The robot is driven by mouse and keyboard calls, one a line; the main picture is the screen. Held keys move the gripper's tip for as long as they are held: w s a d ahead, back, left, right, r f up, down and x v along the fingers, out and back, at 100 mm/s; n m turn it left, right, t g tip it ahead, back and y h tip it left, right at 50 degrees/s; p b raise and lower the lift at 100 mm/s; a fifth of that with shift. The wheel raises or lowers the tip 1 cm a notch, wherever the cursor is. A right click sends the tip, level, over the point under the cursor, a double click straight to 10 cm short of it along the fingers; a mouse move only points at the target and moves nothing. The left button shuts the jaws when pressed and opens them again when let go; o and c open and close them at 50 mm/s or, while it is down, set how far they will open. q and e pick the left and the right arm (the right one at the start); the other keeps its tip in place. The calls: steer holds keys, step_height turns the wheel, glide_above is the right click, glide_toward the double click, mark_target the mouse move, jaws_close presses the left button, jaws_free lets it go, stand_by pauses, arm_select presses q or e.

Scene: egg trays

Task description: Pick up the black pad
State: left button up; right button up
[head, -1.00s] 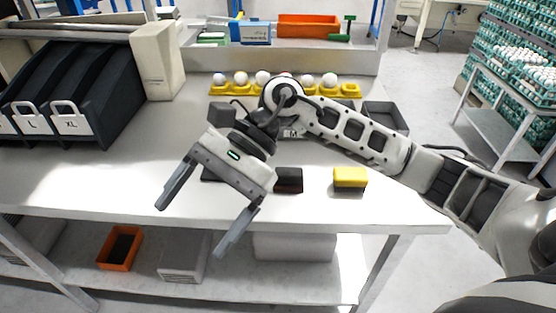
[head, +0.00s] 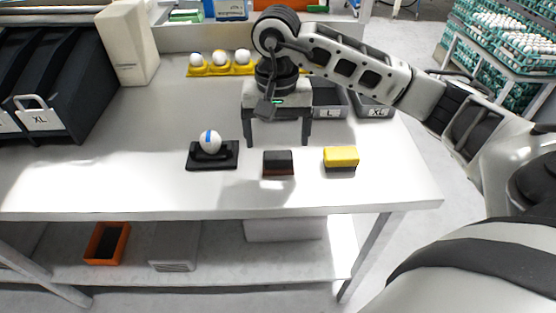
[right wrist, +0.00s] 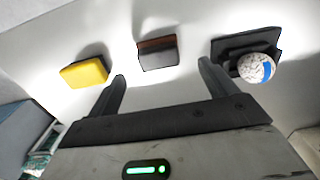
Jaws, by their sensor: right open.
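The black pad (head: 278,162) is a small dark block with a reddish-brown side, lying on the white table between a yellow block and an egg stand. It also shows in the right wrist view (right wrist: 158,53), top centre. My right gripper (head: 278,140) is open and empty, its fingers pointing down just behind the pad in the head view. In the right wrist view the fingertips (right wrist: 162,69) are spread to either side of the pad, apart from it. My left gripper is not in view.
A yellow block (head: 341,157) lies right of the pad. A white egg with a blue band (head: 210,142) rests on a black stand (head: 200,163) to the left. Grey trays (head: 331,105) and a yellow egg holder (head: 222,70) stand behind. The table front is clear.

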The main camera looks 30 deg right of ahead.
mark_target(278, 155)
steer(key=shift+s+f+p, duration=0.15)
steer(key=shift+f+p, duration=0.4)
steer(key=shift+f, duration=2.4)
steer(key=c, duration=1.1)
